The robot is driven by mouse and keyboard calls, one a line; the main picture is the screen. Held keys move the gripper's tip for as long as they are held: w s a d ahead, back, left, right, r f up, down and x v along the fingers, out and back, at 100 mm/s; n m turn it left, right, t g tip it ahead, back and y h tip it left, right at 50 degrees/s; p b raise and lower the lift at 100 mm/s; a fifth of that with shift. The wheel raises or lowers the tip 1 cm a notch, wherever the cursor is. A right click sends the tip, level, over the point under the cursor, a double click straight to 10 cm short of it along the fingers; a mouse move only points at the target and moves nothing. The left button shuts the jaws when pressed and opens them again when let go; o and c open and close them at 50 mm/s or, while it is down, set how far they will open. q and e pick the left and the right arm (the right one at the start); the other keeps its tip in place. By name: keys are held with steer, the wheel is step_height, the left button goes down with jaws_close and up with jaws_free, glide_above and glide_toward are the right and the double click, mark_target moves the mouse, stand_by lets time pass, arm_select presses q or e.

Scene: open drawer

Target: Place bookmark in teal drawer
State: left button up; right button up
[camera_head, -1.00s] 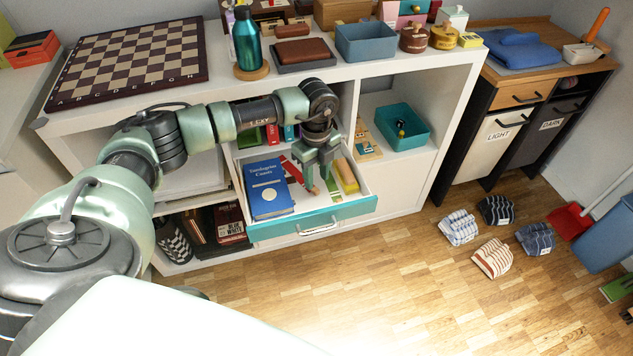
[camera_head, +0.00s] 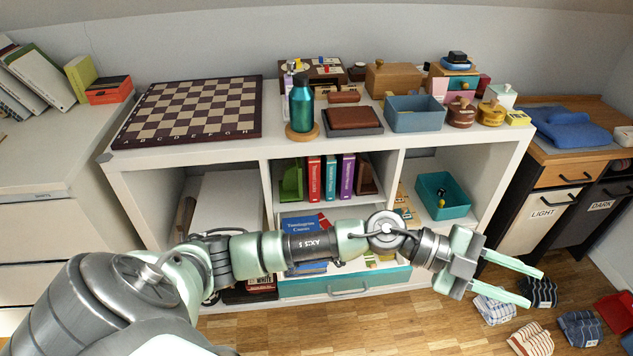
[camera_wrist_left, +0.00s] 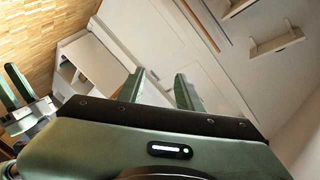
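The teal drawer (camera_head: 300,290) is pulled out under the white shelf unit. A blue book (camera_head: 303,224) and a red item (camera_head: 324,221) show in it, and my left arm hides much of its inside. I cannot pick out a bookmark in either view. My left gripper (camera_head: 522,285) is open and empty, right of the drawer and in front of the shelf unit's right end. Its two green fingers (camera_wrist_left: 161,88) also show apart in the left wrist view, with nothing between them. My right gripper (camera_wrist_left: 14,88) shows at the left edge of that view, its fingers apart.
The shelf top holds a chessboard (camera_head: 190,108), a teal bottle (camera_head: 302,104), a brown box (camera_head: 353,118) and a blue-grey bin (camera_head: 415,114). A teal bin (camera_head: 443,196) sits in the right cubby. Folded cloths (camera_head: 579,327) lie on the floor at right.

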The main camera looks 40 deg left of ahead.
arm_select(q)
step_height(320, 180, up, 5)
steer(key=n+t+h, duration=0.1)
steer(key=n+t, duration=0.3)
steer(key=t, duration=0.1)
steer(key=w+a+n+t+y, duration=0.4)
steer(key=a+n+t+y, duration=0.5)
steer(key=a+n, duration=0.15)
steer(key=s+a+f+n+g+y, duration=0.35)
steer(key=a+f+n+y, duration=0.4)
steer(key=f, duration=0.25)
steer(key=s+a+f+g, duration=0.2)
steer(key=s+f+g, duration=0.4)
steer(key=s, duration=0.6)
steer(key=s+a+f+g, duration=0.2)
steer(key=s+f+g, duration=0.4)
steer(key=s+f, duration=0.4)
steer(key=s, duration=0.2)
steer(key=shift+s+a+f+n, duration=0.2)
steer(key=shift+s+n, duration=0.1)
